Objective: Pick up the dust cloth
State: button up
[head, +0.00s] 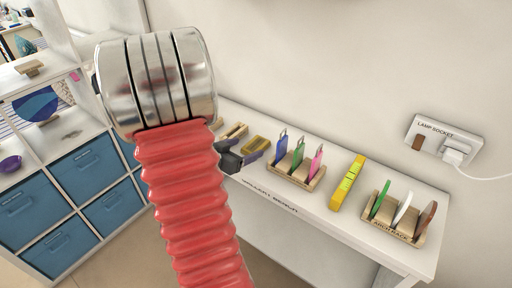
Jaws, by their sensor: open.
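I cannot pick out the dust cloth for certain. A crumpled grey patch (70,135) on the white shelf at left might be a cloth, but it is too small to tell. My gripper (246,150) is open at the end of my arm, over the left part of the white bench. It shows only partly, as my red ribbed arm sleeve hides much of what is around it. A small yellowish piece (256,144) shows right at the gripper; whether they touch is unclear.
The white bench (345,225) holds a wooden rack (296,172) with blue, green and pink tags, a yellow level (347,183) and the arch rack (393,228). A lamp socket (444,140) with a plugged cord is on the wall. Blue drawers (85,165) stand at left.

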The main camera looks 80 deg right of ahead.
aim_at(253, 146)
jog(key=x, duration=0.4)
jog(key=shift+s+d+f, duration=0.25)
jog(key=shift+f, duration=0.05)
jog(key=shift+c, duration=0.2)
jog(key=c, duration=1.1)
